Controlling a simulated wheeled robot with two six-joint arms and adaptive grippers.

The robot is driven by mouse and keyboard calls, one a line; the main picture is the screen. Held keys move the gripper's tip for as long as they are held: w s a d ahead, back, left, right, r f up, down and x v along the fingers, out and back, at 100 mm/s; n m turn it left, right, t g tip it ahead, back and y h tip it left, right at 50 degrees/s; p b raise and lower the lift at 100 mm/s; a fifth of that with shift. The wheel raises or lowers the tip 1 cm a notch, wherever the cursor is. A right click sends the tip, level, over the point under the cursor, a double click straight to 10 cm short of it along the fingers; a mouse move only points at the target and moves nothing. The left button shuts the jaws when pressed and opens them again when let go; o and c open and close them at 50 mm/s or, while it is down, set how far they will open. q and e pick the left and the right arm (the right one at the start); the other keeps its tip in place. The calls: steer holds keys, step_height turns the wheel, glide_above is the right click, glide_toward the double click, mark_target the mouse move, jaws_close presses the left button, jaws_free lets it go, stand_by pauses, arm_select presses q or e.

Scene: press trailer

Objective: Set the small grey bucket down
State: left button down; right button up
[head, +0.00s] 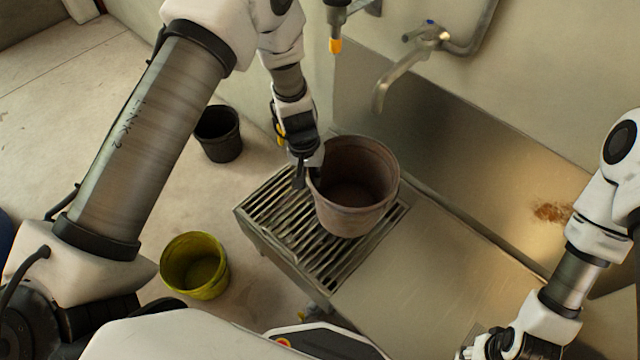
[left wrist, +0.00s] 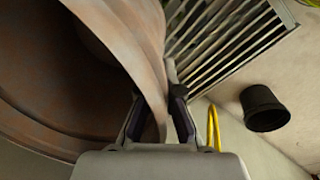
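The small grey bucket (head: 355,215), a worn brownish-grey pot, is over the slatted grate at the left end of the steel sink. I cannot tell whether its base touches the slats. My left gripper (head: 308,178) is at its left rim. In the left wrist view the bucket wall (left wrist: 125,40) runs between the two fingers of my left gripper (left wrist: 160,112), one inside and one outside, and the gripper appears shut on it. My right gripper (head: 490,345) is at the bottom edge, partly cut off; its fingers are not clear.
The grate (head: 275,225) has bare slats left of the bucket. The steel counter (head: 430,275) to the right is clear. A black bucket (head: 220,140) and a yellow-green bucket (head: 195,265) stand on the floor at left. A tap (head: 400,75) juts from the wall behind.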

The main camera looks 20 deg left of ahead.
steer(key=shift+w+f+b, duration=0.1)
steer(key=shift+f+b, duration=0.45)
steer(key=shift+f, duration=0.2)
arm_select(q)
step_height(320, 180, down, 5)
steer(key=shift+w, duration=0.15)
steer(key=c, duration=1.8)
jaws_free()
steer(key=shift+f, duration=0.1)
arm_select(e)
steer(key=shift+f, duration=0.15)
arm_select(q)
steer(key=o, duration=0.5)
